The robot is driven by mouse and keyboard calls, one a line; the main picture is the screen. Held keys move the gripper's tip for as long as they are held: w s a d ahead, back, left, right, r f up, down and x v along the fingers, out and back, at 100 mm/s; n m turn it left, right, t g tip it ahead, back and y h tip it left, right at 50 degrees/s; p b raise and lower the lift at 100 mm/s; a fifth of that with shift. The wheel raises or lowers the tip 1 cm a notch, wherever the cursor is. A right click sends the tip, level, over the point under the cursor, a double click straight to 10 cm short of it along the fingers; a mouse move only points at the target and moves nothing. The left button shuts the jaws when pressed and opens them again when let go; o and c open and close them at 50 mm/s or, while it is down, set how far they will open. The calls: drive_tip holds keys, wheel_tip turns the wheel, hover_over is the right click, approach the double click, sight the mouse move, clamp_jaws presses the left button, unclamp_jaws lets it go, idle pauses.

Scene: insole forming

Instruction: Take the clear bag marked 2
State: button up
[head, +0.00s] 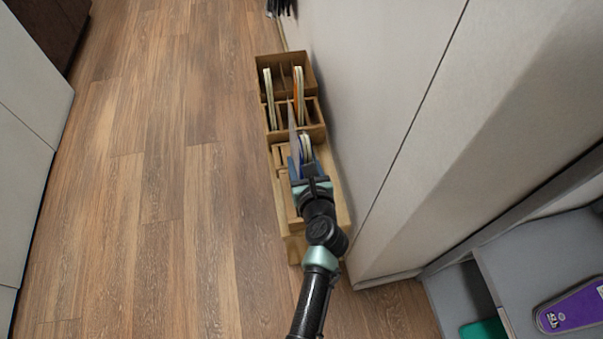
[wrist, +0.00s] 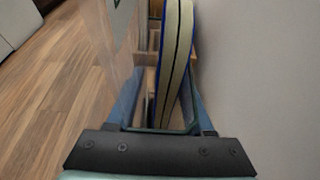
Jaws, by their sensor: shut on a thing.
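My gripper (wrist: 160,115) reaches down into a wooden rack on the floor; it also shows in the head view (head: 304,165). The sheet also shows in the head view (head: 292,128). A cream insole pair with a dark line and blue edge (wrist: 177,55) stands upright between the fingers; I cannot tell whether it is inside the bag. Only part of a dark green mark shows at the top edge, so I cannot read the number.
The wooden rack (head: 285,217) has several compartments, with more upright cream pieces (head: 299,88) at the far end. It stands close along a pale cabinet wall (head: 390,100) on the right. The wood floor (head: 190,200) to the left is clear. A purple insole (head: 572,308) lies at lower right.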

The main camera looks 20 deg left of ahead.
clamp_jaws()
drive_tip(key=shift+r, duration=0.1)
